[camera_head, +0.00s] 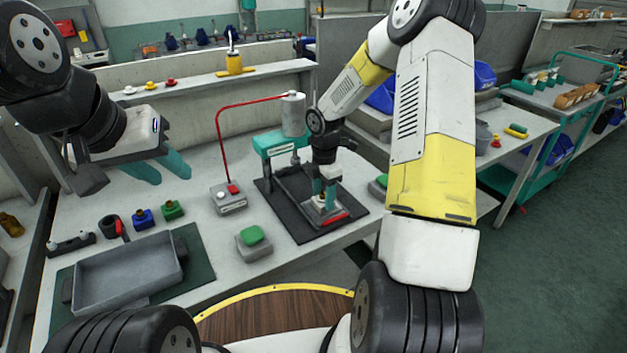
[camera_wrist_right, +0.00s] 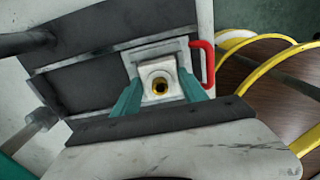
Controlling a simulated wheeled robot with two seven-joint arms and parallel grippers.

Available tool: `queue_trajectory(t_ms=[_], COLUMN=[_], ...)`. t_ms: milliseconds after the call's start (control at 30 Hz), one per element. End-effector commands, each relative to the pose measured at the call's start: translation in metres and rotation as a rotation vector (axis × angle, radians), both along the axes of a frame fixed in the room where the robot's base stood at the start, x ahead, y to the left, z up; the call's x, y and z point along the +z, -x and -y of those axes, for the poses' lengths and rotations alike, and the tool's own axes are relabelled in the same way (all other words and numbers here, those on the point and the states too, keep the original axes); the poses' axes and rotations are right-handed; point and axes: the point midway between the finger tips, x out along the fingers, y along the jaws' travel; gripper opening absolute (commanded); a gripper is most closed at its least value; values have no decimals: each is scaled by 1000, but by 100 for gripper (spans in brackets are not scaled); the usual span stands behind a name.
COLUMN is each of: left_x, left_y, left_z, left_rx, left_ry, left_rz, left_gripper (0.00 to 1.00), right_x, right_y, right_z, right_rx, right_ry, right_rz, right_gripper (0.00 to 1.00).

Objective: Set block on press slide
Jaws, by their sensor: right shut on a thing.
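The block (camera_wrist_right: 148,72) is pale grey with a round brass-lined hole in its top. My right gripper (camera_head: 325,184) is shut on it, pointing down at the front of the press (camera_head: 282,143). In the right wrist view, the teal fingers (camera_wrist_right: 160,93) flank the block. The block is over the press slide (camera_head: 311,215), a light plate with a red handle (camera_head: 335,219); I cannot tell whether it rests on the plate. My left gripper (camera_head: 160,169) is open and empty above the left of the bench.
A grey tray (camera_head: 128,272) lies front left, with blue (camera_head: 143,218) and green (camera_head: 172,210) parts behind it. A green button box (camera_head: 253,241) and a grey box with a red button (camera_head: 228,198) stand left of the press. A red pipe (camera_head: 218,140) arches beside it.

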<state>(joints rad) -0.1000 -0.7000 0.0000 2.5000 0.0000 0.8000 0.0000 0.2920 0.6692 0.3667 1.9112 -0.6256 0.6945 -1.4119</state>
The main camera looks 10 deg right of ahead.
Motion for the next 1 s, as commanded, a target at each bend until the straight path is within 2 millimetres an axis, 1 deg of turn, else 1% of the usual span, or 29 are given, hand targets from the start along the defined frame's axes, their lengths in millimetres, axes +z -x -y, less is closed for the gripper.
queue_trajectory(t_ms=[400, 433, 533, 567, 767, 833, 867, 1000], left_x=[0, 0, 0, 0, 0, 0, 0, 0], left_y=[0, 0, 0, 0, 0, 0, 0, 0], left_z=[0, 0, 0, 0, 0, 0, 0, 0], left_rx=[0, 0, 0, 0, 0, 0, 0, 0], left_ry=[0, 0, 0, 0, 0, 0, 0, 0], left_rz=[0, 0, 0, 0, 0, 0, 0, 0], left_gripper=[36, 36, 36, 36, 36, 36, 36, 36], right_x=[-3, -3, -3, -3, -3, -4, -4, -4], right_y=[0, 0, 0, 0, 0, 0, 0, 0], right_z=[0, 0, 0, 0, 0, 0, 0, 0], right_rx=[0, 0, 0, 0, 0, 0, 0, 0], right_ry=[0, 0, 0, 0, 0, 0, 0, 0], right_rz=[1, 1, 0, 0, 0, -1, -1, -1], right_gripper=[0, 54, 74, 76, 76, 88, 90, 90])
